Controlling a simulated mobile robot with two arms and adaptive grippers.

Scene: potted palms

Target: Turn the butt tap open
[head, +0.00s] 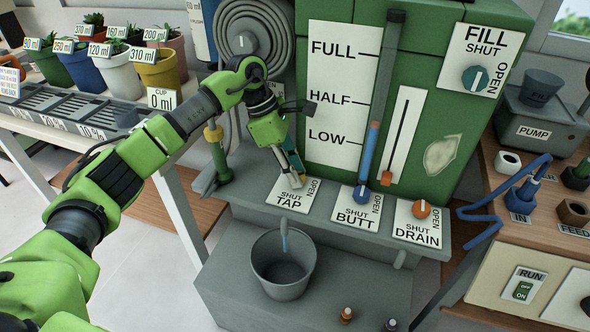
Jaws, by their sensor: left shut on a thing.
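The butt tap is a blue knob (361,193) on a white plate marked SHUT, BUTT and OPEN, on the grey ledge. Its pointer is too small to read surely. My left gripper (288,172) points down at the neighbouring TAP plate (289,200), left of the butt tap and apart from it. The gripper is shut on the knob of that plate, which its fingers mostly hide. My right gripper is not in view.
An orange drain knob (422,209) is right of the butt tap. A level gauge (370,147) rises behind it. A grey bucket (283,265) stands below the ledge, with a blue streak above it. A coiled hose (250,38) hangs behind my left arm.

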